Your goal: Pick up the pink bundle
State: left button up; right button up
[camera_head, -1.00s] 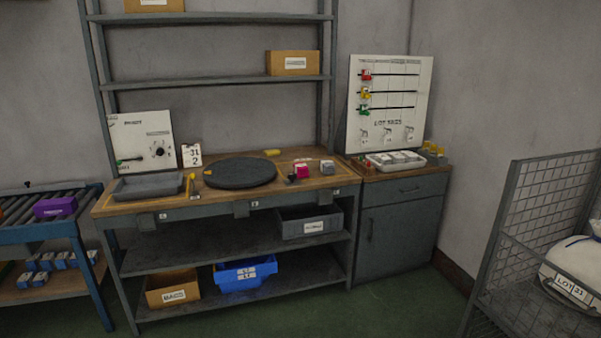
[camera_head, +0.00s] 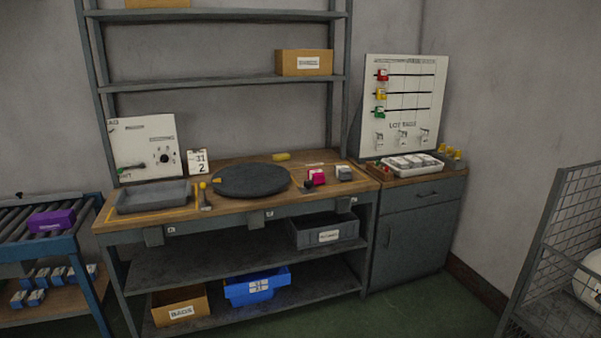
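The pink bundle (camera_head: 317,177) is small and sits on the wooden top of the workbench (camera_head: 240,208), toward its right end. It lies right of the round dark disc (camera_head: 251,180) and left of a small grey bundle (camera_head: 344,173). A small dark item (camera_head: 308,186) is close by its front left side; I cannot tell whether they touch. Neither of my grippers shows in the head view.
A grey tray (camera_head: 153,197) and a yellow-topped tool (camera_head: 204,194) are on the bench's left. A cabinet (camera_head: 415,230) with a white tray (camera_head: 412,164) stands right. A wire cage (camera_head: 560,250) is at far right. Green floor (camera_head: 400,310) lies in front.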

aim_at(317, 175)
jog(key=i+j, duration=0.1)
jog(key=i, duration=0.7)
jog(key=i+j, duration=0.1)
jog(key=i, duration=0.65)
